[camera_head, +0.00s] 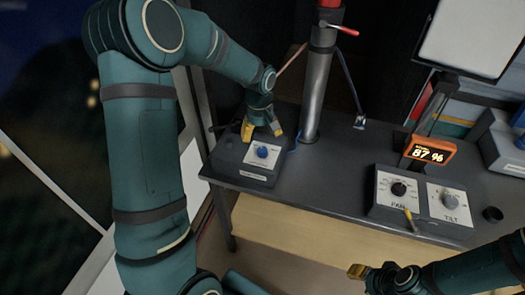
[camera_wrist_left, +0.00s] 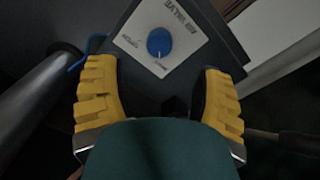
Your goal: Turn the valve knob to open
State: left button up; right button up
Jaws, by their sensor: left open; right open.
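The valve knob (camera_head: 263,152) is a small blue dial on a white plate (camera_head: 256,160), on top of a dark box (camera_head: 243,172) at the left end of the desk. My left gripper (camera_head: 262,132) is open just behind the knob, above the box. In the left wrist view, the blue knob (camera_wrist_left: 160,42) lies beyond the two yellow fingers (camera_wrist_left: 161,95), with a white pointer line on it. The fingers are apart from it and nothing is between them. My right gripper (camera_head: 376,275) is open and empty in front of the desk, low at the right.
A grey vertical pole (camera_head: 317,90) with a red lever (camera_head: 343,29) stands close to the right of the left gripper. A pan and tilt knob box (camera_head: 420,203) and an orange display (camera_head: 431,150) reading 87 % are at the right. The desk middle is clear.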

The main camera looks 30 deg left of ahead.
aim_at(262, 150)
pick_arm(q)
notch_tip(262, 150, down, 8)
jog(key=shift+w+d+r+b, duration=0.1)
jog(key=shift+r+b, duration=0.05)
jog(key=shift+b, duration=0.3)
grip_shut()
